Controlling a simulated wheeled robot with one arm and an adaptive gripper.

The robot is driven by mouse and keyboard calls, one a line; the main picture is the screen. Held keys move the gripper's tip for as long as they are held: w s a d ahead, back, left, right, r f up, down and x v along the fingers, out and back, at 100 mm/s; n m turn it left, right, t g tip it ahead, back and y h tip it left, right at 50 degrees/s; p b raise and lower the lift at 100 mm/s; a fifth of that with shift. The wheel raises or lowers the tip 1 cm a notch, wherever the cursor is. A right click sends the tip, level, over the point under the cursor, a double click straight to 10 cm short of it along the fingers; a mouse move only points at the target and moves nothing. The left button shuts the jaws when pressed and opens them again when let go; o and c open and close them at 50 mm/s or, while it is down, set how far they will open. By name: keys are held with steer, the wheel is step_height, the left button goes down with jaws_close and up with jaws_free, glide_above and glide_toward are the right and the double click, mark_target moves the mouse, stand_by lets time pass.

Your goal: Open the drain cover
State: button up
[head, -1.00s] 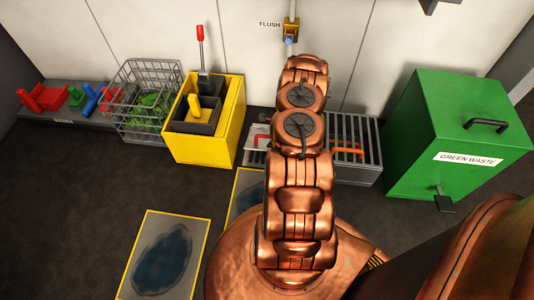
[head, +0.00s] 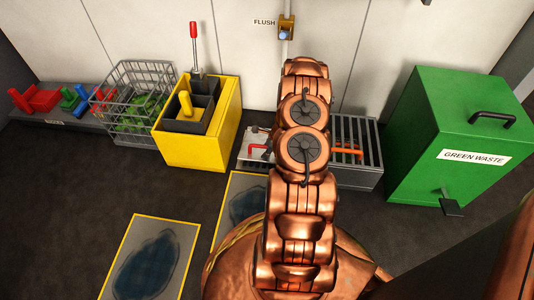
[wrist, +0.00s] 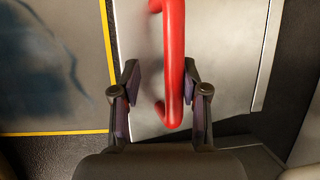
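The drain cover is a pale grey plate (wrist: 228,40) with a red bar handle (wrist: 174,50), filling the middle of the wrist view. In the head view a pale plate (head: 244,162) with a red handle (head: 257,149) lies on the floor by the wall, partly hidden by my arm. My gripper (wrist: 161,82) is open over the plate, one finger on each side of the handle's near end. A gap shows on both sides, so the fingers do not appear to pinch it. In the head view my gripper is hidden behind my arm.
A grey grate (head: 368,172) with an orange handle (head: 346,151) lies right of the cover. A yellow box (head: 222,130) stands left, a green waste bin (head: 425,140) right. A wire basket (head: 135,85) is further left. Yellow-edged mats (head: 150,265) lie in front.

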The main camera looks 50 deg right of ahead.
mark_target(261, 146)
steer(key=shift+w+a, duration=0.1)
steer(key=shift+a, duration=0.05)
steer(key=d+p+v, duration=0.1)
steer(key=p+v, duration=0.6)
steer(key=v, duration=0.2)
steer(key=shift+w, duration=0.25)
stand_by(0.8)
steer(key=shift+r+p, duration=0.1)
steer(key=shift+p, duration=0.4)
steer(key=shift+w+b, duration=0.15)
steer(key=shift+b, duration=0.15)
steer(key=shift+w+y+b, duration=0.3)
steer(key=shift+w+b, duration=0.5)
steer(key=shift+b, duration=0.4)
steer(key=shift+w+a+r+g+b, duration=0.1)
steer(key=shift+w+r+g+b, duration=0.25)
steer(key=shift+b, duration=0.65)
steer(key=shift+y, duration=0.3)
steer(key=shift+b+x, duration=1.5)
steer(key=shift+x, duration=2.35)
steer(key=shift+a, duration=0.1)
